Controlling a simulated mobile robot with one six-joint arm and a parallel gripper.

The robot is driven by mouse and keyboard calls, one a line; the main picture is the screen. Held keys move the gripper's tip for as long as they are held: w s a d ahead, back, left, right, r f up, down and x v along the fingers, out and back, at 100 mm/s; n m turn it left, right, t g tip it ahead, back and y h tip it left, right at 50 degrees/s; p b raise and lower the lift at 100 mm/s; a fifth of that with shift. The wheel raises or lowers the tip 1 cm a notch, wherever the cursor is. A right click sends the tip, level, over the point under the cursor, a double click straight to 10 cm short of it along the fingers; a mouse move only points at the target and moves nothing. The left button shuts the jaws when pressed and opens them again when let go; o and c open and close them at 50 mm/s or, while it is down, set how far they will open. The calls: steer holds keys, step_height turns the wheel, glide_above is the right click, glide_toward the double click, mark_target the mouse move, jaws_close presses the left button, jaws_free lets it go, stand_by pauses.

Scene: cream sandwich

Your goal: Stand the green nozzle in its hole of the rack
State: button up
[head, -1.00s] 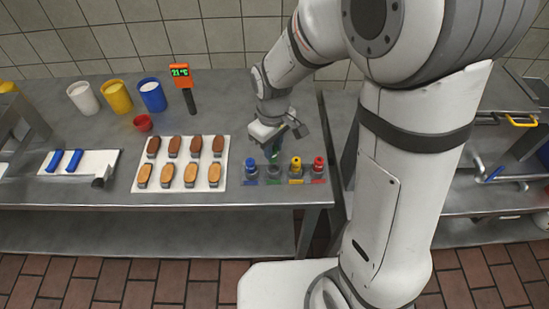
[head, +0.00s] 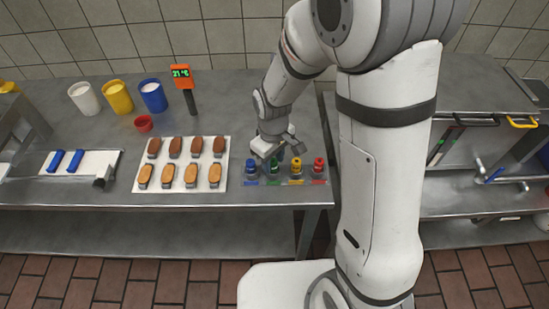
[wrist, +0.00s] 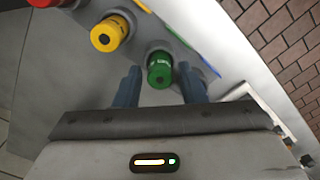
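The green nozzle (head: 272,163) stands in the rack in the head view, between the blue nozzle (head: 251,168) and the yellow nozzle (head: 296,166). In the wrist view the green nozzle (wrist: 160,72) looks upright, its top towards the camera. My gripper (head: 274,155) is low over the rack (wrist: 190,50). In the wrist view its two blue-grey fingers are spread on either side of the green nozzle, with a visible gap at each side. The lower end of the nozzle is hidden.
The red nozzle (head: 318,166) stands at the rack's right end. A white tray (head: 224,184) of brown and cream-topped sandwich biscuits lies left of the rack. Blue, yellow and white cups stand at the back left. The steel table's front edge is close to the rack.

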mark_target(274, 161)
steer(key=shift+o, duration=0.6)
steer(key=shift+r, duration=0.1)
steer(key=shift+r, duration=0.2)
step_height(274, 161, up, 12)
steer(key=s+d+r+m+t, duration=0.1)
steer(key=s+d+r+m, duration=0.2)
steer(key=s+d, duration=0.3)
steer(key=s+d+r+m+t, duration=0.2)
steer(key=s+d+m, duration=0.3)
steer(key=s+d, duration=0.1)
steer(key=shift+s+d+r+m, duration=0.3)
steer(key=shift+d+r, duration=0.05)
steer(key=shift+r, duration=0.05)
